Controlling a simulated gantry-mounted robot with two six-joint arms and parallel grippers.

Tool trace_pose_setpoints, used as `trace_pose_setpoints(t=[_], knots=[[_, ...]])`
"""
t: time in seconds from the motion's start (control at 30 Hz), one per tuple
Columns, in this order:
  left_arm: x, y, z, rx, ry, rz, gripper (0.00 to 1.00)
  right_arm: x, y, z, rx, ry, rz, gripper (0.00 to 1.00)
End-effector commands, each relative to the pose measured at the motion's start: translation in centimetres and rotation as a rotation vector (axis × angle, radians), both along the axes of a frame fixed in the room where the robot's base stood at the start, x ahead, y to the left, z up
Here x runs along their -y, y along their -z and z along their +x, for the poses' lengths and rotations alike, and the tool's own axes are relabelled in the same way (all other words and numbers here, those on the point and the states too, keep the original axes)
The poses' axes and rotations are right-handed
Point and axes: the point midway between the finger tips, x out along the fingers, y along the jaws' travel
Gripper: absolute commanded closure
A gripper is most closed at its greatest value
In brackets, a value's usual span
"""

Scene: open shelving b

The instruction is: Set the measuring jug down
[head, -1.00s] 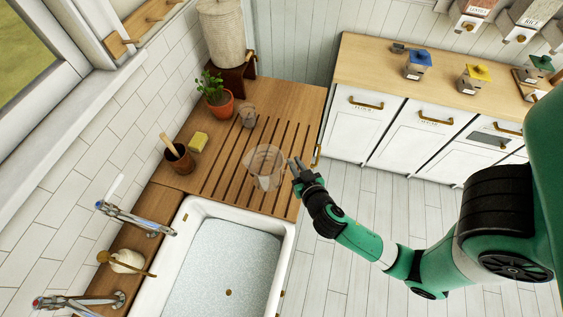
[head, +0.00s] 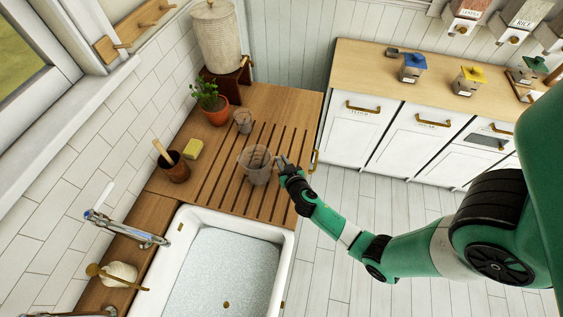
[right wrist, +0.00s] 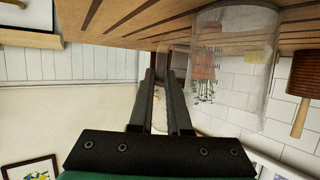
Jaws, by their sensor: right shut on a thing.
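The clear measuring jug (head: 256,167) stands upright at the slatted wooden draining board (head: 224,180), near its right side behind the sink. My right gripper (head: 283,162) is at the jug's right side, shut on its handle. In the right wrist view, the jug's transparent body (right wrist: 238,65) is right of the two dark fingers (right wrist: 170,85), with printed marks on its wall. Its base is at or very near the slats, which show along the top of that view; I cannot tell if it touches. My left gripper is out of view.
A small clear glass (head: 243,122), a potted plant (head: 216,108), a yellow sponge (head: 193,149) and a brown pot (head: 174,167) stand on the board's left and back. The white sink (head: 290,250) lies in front. Slats right of the small glass are clear.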

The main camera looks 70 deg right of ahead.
Motion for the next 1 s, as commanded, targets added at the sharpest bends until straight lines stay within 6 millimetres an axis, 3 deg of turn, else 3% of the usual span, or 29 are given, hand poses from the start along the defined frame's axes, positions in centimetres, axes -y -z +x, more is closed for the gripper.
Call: trace_pose_setpoints(t=[0.3, 0.33, 0.5, 0.87, 1.0], knots=[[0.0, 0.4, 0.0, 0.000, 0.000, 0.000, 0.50, 0.0, 0.2, 0.1, 0.004, 0.000, -0.002, 1.00], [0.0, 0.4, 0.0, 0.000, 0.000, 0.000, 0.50, 0.0, 0.2, 0.0, 0.001, 0.000, -0.002, 0.83], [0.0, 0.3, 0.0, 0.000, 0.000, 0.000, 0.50, 0.0, 0.1, 0.0, 0.001, 0.000, -0.001, 0.54], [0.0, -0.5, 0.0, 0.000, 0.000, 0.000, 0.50, 0.0, -0.5, 0.0, 0.001, 0.000, -0.001, 0.54], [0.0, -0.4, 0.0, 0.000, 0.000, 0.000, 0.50, -1.8, -1.0, -1.3, 0.000, -0.004, -0.001, 0.54]])
